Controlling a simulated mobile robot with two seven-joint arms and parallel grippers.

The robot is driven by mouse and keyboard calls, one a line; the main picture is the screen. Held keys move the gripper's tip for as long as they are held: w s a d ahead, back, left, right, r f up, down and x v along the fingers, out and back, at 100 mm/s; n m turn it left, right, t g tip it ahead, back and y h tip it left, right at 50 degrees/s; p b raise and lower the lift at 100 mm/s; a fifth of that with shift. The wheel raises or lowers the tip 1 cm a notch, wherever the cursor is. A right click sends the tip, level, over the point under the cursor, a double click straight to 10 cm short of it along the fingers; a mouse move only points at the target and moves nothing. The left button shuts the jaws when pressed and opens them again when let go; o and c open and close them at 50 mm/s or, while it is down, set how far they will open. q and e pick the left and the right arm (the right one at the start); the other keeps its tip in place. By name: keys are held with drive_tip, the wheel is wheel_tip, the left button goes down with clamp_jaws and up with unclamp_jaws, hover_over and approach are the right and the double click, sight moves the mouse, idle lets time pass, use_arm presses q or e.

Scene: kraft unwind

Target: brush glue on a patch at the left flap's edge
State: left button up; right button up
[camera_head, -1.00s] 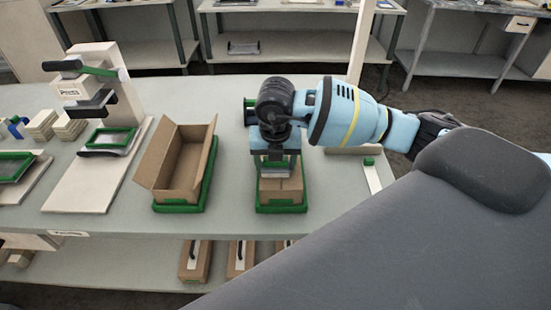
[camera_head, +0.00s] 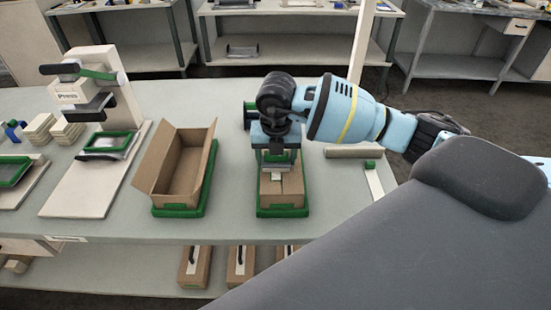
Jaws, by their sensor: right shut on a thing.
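A closed cardboard box (camera_head: 284,201) sits in a green holder (camera_head: 283,213) near the bench's front edge. A seam between its flaps runs from back to front on top. My right gripper (camera_head: 278,160) is over the back part of this box, pointing down. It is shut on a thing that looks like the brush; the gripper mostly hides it. A small pale spot shows just under the gripper, and I cannot tell if it is brush or glue. The gripper and arm hide the back of the left flap. My left gripper is not in view.
An open cardboard box (camera_head: 183,172) stands in another green holder (camera_head: 178,211) to the left. Further left is a press (camera_head: 100,90) with a green frame (camera_head: 108,142). A pale roller (camera_head: 350,151) lies to the right. The bench front is clear.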

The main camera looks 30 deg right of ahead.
drive_tip(key=shift+w+d, duration=0.1)
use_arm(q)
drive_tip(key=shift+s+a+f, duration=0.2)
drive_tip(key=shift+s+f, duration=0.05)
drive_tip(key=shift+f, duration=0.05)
use_arm(e)
drive_tip(key=shift+w+d, duration=0.35)
drive_tip(key=shift+w, duration=0.25)
drive_tip(key=shift+w, duration=0.1)
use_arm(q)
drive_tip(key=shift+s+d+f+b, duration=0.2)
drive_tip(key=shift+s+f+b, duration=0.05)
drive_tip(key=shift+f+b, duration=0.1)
use_arm(e)
drive_tip(key=shift+w+d, duration=0.4)
drive_tip(key=shift+w, duration=0.2)
drive_tip(key=shift+w+d, duration=0.1)
drive_tip(key=shift+w+d+f, duration=0.1)
drive_tip(key=shift+w+d, duration=0.2)
drive_tip(key=shift+w, duration=0.2)
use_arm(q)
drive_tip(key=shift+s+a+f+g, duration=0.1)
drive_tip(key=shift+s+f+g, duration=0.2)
use_arm(e)
drive_tip(key=shift+w, duration=0.1)
